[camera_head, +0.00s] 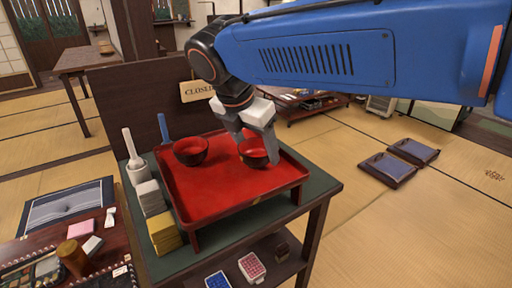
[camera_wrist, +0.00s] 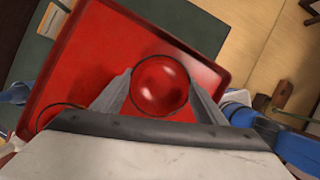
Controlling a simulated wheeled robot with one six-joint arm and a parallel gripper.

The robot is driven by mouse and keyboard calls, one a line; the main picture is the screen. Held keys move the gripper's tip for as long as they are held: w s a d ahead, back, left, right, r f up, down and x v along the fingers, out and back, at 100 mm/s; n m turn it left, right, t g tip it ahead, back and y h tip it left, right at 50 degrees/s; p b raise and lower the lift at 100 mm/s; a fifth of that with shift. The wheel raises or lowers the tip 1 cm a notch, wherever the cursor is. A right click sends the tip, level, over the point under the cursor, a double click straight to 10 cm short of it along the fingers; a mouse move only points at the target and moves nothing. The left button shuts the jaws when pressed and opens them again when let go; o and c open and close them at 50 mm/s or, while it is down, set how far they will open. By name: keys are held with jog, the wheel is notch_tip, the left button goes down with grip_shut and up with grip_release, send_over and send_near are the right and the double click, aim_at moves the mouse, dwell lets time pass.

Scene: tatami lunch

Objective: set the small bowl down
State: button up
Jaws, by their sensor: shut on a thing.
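The small bowl (camera_head: 253,152), dark outside and red inside, is between the fingers of my gripper (camera_head: 258,138). In the wrist view my gripper (camera_wrist: 160,97) has one finger on each side of the small bowl (camera_wrist: 161,86), shut on its rim. The bowl is upright over the right part of the red footed tray (camera_head: 228,203). I cannot tell whether its base touches the tray. Another red bowl (camera_head: 190,151) stands on the tray to the left; its rim shows partly at the lower left of the wrist view.
The tray stands on a dark green-topped stand (camera_head: 325,186). A "CLOSED" sign (camera_head: 196,91) hangs behind. The tray's front middle is clear.

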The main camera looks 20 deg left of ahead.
jog(key=shift+f, duration=0.15)
jog(key=o, duration=1.1)
jog(key=v, duration=1.2)
